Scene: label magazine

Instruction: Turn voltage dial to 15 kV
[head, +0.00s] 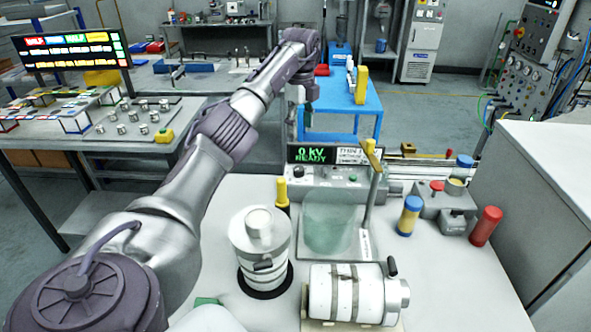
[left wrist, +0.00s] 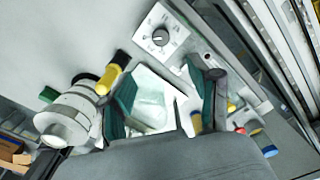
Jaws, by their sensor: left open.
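The voltage dial (left wrist: 160,37) is a small dark round knob on a white scale plate, seen at the top of the left wrist view. I cannot read its setting there. The control box's display (head: 325,154) glows green with "0 kV READY" in the head view. My left gripper (left wrist: 166,100) is open, its two dark green finger pads apart with nothing held between them. The dial lies beyond the fingertips, apart from them. In the head view my left gripper (head: 296,122) hangs above and behind the display. My right gripper is not in view.
A translucent greenish container (head: 330,230) stands before the control box, beside a white upright cylinder (head: 259,245). A banded white cylinder (head: 345,295) lies nearer. Yellow-blue (head: 410,216) and red (head: 486,226) cylinders stand right. A blue table (head: 335,92) stands behind.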

